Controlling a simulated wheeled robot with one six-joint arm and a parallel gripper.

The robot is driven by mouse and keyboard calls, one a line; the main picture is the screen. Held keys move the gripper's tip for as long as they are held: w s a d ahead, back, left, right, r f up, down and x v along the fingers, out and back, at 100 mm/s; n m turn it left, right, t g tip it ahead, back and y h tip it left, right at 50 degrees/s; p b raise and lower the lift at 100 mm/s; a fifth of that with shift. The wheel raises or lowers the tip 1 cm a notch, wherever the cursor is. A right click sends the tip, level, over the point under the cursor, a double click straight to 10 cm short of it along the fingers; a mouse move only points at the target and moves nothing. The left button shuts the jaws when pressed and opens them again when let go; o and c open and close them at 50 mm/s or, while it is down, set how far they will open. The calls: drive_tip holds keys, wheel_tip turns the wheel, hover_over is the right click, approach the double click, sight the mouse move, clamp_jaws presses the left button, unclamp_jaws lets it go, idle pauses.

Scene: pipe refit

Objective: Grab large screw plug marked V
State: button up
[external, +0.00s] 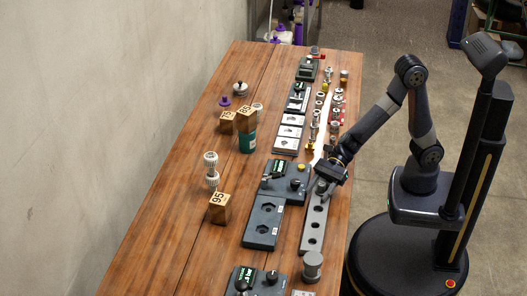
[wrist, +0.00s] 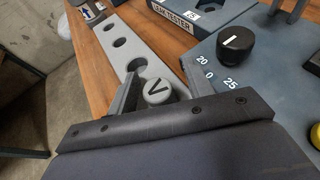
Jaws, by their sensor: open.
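The grey round screw plug marked V (wrist: 157,91) shows in the wrist view, its marked top facing the camera. It sits at the near end of the row of holes in a long grey plate (wrist: 97,52). My gripper (wrist: 160,84) is open, with one finger on each side of the plug. I cannot tell whether either finger touches it. In the external view my gripper (external: 324,183) is low over the upper part of the holed plate (external: 304,238) and mostly covers the plug.
A leak tester (wrist: 232,98) with a black knob (wrist: 236,43) stands close to the right of the plug. In the external view, wooden blocks (external: 219,208) and a grey cylinder (external: 312,266) stand on the wooden table (external: 165,235). The table's left part is mostly clear.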

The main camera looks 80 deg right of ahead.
drive_tip(key=c, duration=1.1)
